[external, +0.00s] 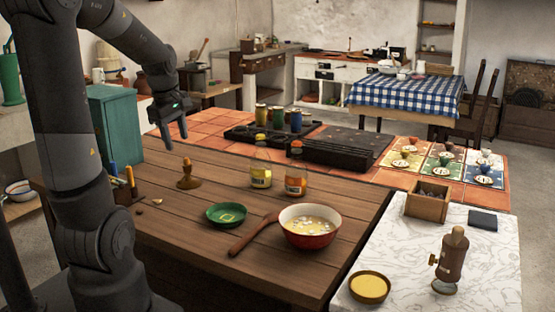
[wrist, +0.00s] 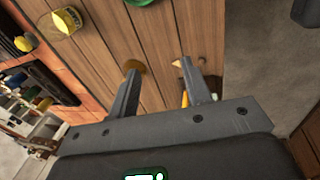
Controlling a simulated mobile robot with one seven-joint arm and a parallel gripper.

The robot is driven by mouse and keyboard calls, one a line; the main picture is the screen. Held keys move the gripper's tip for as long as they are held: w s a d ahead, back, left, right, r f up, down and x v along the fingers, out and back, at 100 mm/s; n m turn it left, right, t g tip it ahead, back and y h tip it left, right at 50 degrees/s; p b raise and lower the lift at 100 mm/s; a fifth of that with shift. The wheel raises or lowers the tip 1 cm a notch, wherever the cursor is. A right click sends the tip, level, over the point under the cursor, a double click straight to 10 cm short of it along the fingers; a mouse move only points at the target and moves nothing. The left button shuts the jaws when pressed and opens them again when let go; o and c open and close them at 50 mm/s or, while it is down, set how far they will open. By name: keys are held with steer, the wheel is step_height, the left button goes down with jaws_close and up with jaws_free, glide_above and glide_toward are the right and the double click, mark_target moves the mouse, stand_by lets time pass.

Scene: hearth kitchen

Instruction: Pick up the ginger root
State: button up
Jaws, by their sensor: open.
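My gripper (external: 176,143) is open and empty, held above the left part of the wooden table. It also shows in the wrist view (wrist: 160,68), fingers apart and pointing down at the planks. A small pale tan piece (external: 157,201) lies on the table; it may be the ginger root, but it is too small to be sure. In the wrist view a tan piece (wrist: 178,63) shows just beyond the right fingertip, partly hidden by it. My gripper is well above it and not touching it.
A brown wooden stand (external: 188,180) is close by, below my gripper. Tools with yellow and blue handles (external: 130,178) stand left of it, near a green cabinet (external: 118,130). A green plate (external: 226,215), a wooden spoon (external: 252,234), a red bowl (external: 310,240) and two jars (external: 261,175) are to the right.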

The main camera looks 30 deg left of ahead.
steer(key=w+a+f+n+g, duration=0.1)
steer(key=w+a+f+n, duration=0.2)
steer(key=a+f+n, duration=0.4)
steer(key=n+g, duration=0.1)
steer(key=n, duration=0.6)
glide_above(158, 200)
step_height(158, 200, down, 5)
steer(key=f, duration=0.5)
steer(key=shift+s+a, duration=0.1)
steer(key=shift+a, duration=0.2)
steer(key=shift+d+f, duration=0.15)
steer(key=shift+f, duration=2.95)
steer(key=shift+c, duration=0.2)
jaws_close()
